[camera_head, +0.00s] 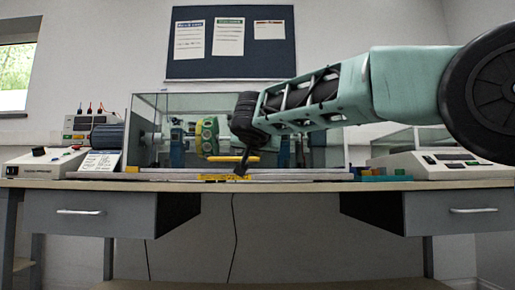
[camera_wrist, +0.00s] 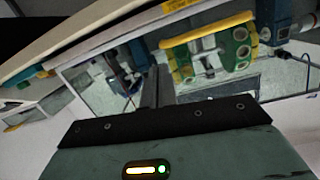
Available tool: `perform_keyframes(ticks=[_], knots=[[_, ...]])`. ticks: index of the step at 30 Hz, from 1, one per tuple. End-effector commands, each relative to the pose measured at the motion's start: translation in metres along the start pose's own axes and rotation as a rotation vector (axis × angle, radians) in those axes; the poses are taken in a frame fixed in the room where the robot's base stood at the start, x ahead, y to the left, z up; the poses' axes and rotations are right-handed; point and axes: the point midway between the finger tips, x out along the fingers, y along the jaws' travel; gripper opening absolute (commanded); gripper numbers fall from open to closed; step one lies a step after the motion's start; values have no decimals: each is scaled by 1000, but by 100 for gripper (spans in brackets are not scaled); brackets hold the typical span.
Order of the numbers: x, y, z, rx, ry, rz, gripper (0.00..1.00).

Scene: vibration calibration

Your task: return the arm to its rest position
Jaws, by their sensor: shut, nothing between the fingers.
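My gripper (camera_head: 242,166) hangs at the end of my outstretched green arm, in front of the workbench's middle in the head view. Its fingers are together with nothing between them, and they also show as a dark narrow shape in the wrist view (camera_wrist: 157,88). Behind it is a yellow-green machine part (camera_head: 207,136) inside a clear-walled enclosure; it also shows in the wrist view (camera_wrist: 210,50). The gripper covers part of the enclosure, and I cannot tell whether it touches the yellow bar near it.
The workbench (camera_head: 330,186) spans the view. A control box (camera_head: 43,163) stands at left, another console (camera_head: 440,164) at right, with small coloured blocks (camera_head: 373,175) beside it. A dark motor (camera_head: 107,136) sits left of the enclosure. Open air lies above the bench.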

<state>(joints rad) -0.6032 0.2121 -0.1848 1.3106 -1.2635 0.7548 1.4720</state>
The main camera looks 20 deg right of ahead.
Motion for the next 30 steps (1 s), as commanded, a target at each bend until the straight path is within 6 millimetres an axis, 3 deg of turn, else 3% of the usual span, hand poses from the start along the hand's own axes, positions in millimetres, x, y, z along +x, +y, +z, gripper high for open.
perform_keyframes(ticks=[14, 17, 20, 24, 30], knots=[[-14, 0, 14, -23, -40, -6, 0], [-25, -3, 42, -98, -166, -31, 0], [-49, -4, 86, -211, -346, -81, 0], [-101, 2, 150, -376, -594, -177, 0], [-192, 26, 219, -581, -893, -334, 0]])
